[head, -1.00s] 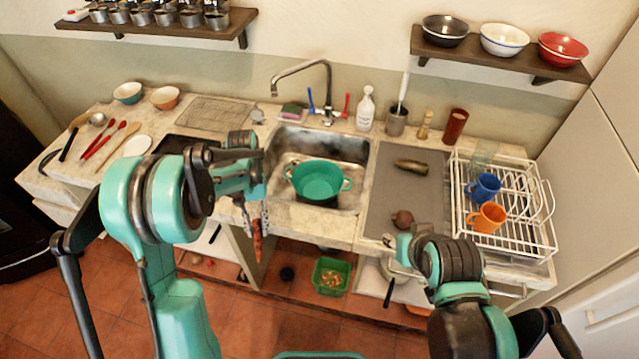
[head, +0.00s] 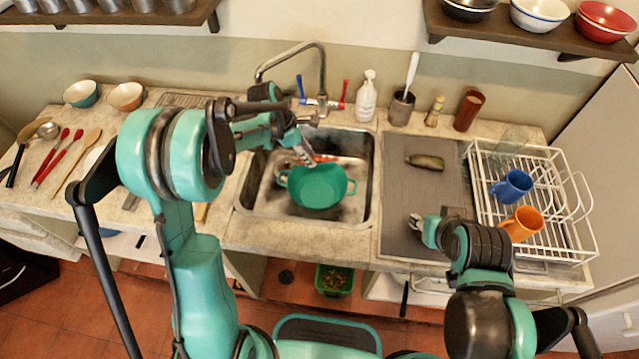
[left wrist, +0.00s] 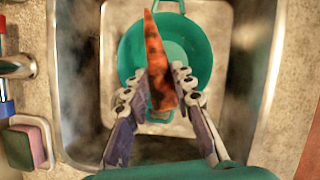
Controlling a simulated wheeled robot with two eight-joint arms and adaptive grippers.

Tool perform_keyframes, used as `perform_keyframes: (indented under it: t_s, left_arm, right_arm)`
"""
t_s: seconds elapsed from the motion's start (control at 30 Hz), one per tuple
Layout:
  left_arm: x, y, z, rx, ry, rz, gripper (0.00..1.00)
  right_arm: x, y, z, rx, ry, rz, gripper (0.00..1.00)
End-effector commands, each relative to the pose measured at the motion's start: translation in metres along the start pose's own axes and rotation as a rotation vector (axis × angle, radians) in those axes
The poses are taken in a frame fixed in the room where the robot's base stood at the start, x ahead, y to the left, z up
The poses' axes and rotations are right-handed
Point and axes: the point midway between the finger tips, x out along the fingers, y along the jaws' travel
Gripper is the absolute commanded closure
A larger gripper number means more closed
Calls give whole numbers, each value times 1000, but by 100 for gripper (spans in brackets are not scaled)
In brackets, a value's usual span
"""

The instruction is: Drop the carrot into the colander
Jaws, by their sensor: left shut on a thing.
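The teal two-handled colander (head: 318,188) stands in the metal sink; it also shows in the left wrist view (left wrist: 196,60). My left gripper (head: 303,152) is over the sink at the colander's far left side. It is shut on the orange carrot (left wrist: 157,62), which points away between the fingers and overlaps the colander in the left wrist view. In the head view only a bit of the carrot (head: 325,159) shows past the colander's far rim. The height between carrot and colander is hard to judge. My right gripper (head: 420,228) is above the grey mat, its fingers too small to read.
The faucet (head: 325,75) rises behind the sink. A sponge (left wrist: 30,143) lies on the ledge beside the sink. A dark long vegetable (head: 425,161) lies on the grey mat (head: 400,195). A white dish rack (head: 575,235) with a blue mug and an orange mug stands right.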

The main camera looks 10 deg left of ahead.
Motion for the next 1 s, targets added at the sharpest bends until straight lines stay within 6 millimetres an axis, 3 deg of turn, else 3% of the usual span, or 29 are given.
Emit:
perform_keyframes:
  t_s: [0.5,0.83,0.87,0.9,0.93,1.0]
  left_arm:
    - [51,0,-21,2,1,-1,100]
    - [53,0,-22,2,1,-1,100]
    - [53,0,-22,2,1,-1,68]
    - [53,0,-22,2,1,-1,57]
    - [53,0,-22,2,1,-1,52]
    - [53,0,-22,2,1,-1,52]
  right_arm:
    - [30,0,22,0,0,0,60]
    - [31,0,22,0,0,0,60]
    - [31,0,22,0,0,0,60]
    - [31,0,22,0,0,0,60]
    - [31,0,22,0,0,0,60]
    - [31,0,22,0,0,0,60]
